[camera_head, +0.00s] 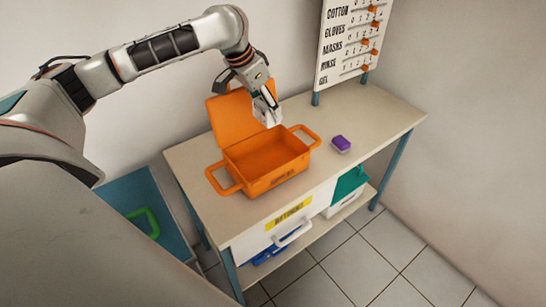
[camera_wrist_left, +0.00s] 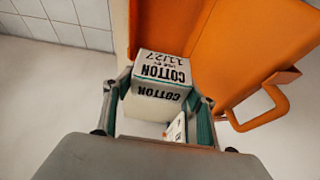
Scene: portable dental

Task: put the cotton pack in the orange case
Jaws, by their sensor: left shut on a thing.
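The cotton pack (camera_wrist_left: 163,72) is a white box printed "COTTON" and "11/27" in black. It sits between the fingers of my left gripper (camera_wrist_left: 160,108) in the wrist view. In the head view my left gripper (camera_head: 266,104) is at the back right of the orange case, near its raised lid, with a white part of the pack (camera_head: 268,119) showing below it. The orange case (camera_head: 276,181) stands open on the table, its visible inside empty. The case (camera_wrist_left: 225,45) also fills the upper right of the wrist view. My right gripper is not in view.
A sign board (camera_head: 345,45) with orange sliders stands at the back. A white drawer (camera_head: 280,228) is below the tabletop. A blue bin (camera_head: 160,213) is at left.

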